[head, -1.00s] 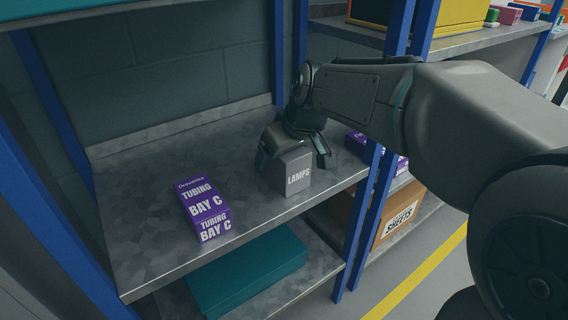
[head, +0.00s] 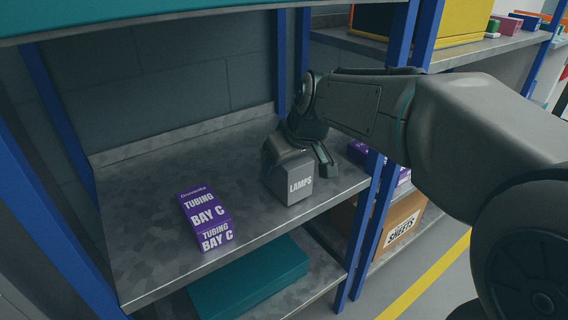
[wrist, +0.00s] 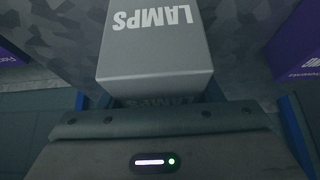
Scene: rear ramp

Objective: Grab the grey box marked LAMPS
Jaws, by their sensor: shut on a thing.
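The grey box marked LAMPS (head: 300,186) stands upright on the grey metal shelf, near its right end. My gripper (head: 298,165) is over it from above and behind, shut on its sides. In the wrist view the LAMPS box (wrist: 155,50) fills the top middle, its lettering upside down. The fingertips are mostly hidden there. I cannot tell whether the box still touches the shelf.
A purple TUBING BAY C box (head: 206,217) lies left of the LAMPS box on the shelf (head: 150,250). Another purple box (head: 360,152) is behind a blue upright (head: 368,225) at right. A teal box (head: 250,280) and a SHEETS carton (head: 400,228) sit lower.

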